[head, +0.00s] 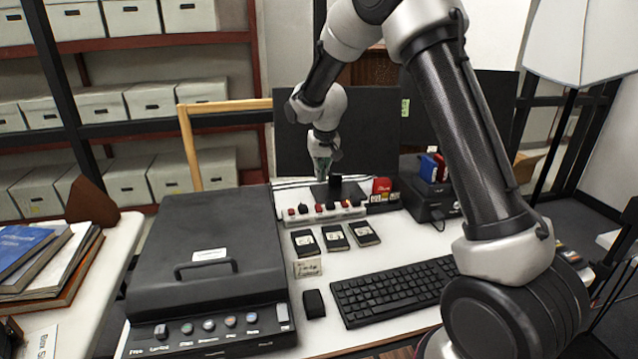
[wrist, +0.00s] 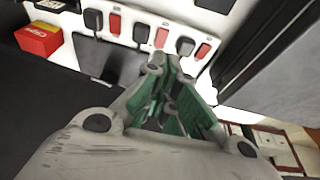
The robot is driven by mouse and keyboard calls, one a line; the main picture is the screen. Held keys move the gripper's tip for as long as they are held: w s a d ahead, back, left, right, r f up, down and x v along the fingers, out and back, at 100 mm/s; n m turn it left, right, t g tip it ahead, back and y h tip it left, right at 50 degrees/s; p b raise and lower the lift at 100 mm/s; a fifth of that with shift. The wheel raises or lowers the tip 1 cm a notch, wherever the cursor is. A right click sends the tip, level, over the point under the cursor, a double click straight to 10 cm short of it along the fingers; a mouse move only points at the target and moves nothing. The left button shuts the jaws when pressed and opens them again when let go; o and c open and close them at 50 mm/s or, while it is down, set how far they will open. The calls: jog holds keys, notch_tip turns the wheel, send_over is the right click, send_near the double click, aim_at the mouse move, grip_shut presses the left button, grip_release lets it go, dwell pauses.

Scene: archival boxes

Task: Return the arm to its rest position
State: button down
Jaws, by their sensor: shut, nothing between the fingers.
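My arm reaches from the right foreground over the desk, bent, towards the back in the head view. My gripper (head: 322,165) points down in front of the dark monitor (head: 375,125), above the back of the desk. In the wrist view my gripper (wrist: 170,65) has its green-padded fingers drawn together, with nothing between them. A white power strip (head: 318,214) with red and black switches lies below and in front of it. The strip also shows in the wrist view (wrist: 140,15), beyond the fingertips.
A large black scanner (head: 205,255) fills the desk's left. A keyboard (head: 395,290), mouse (head: 314,304) and three black cartridges (head: 335,237) lie in front. A red box (head: 381,187) and black dock (head: 430,200) stand at the back right. A lamp (head: 583,40) stands far right.

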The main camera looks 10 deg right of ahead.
jog(key=shift+s+r, duration=0.25)
jog(key=shift+r, duration=0.35)
jog(key=s+d+f+n+g, duration=0.1)
jog(key=s+d+f+g, duration=0.1)
jog(key=s, duration=0.6)
jog(key=s+d+r+t, duration=0.1)
jog(key=s+d+r, duration=0.3)
jog(key=s, duration=0.7)
jog(key=s+d+r+t, duration=0.1)
jog(key=s+d+r, duration=0.3)
jog(key=s+r, duration=0.4)
jog(key=s+d+r+m+t, duration=0.1)
jog(key=s+d+r, duration=0.3)
jog(key=s, duration=1)
notch_tip(320, 180, up, 3)
jog(key=shift+s+d+f, duration=0.1)
jog(key=shift+s+d, duration=0.1)
jog(key=shift+d, duration=0.1)
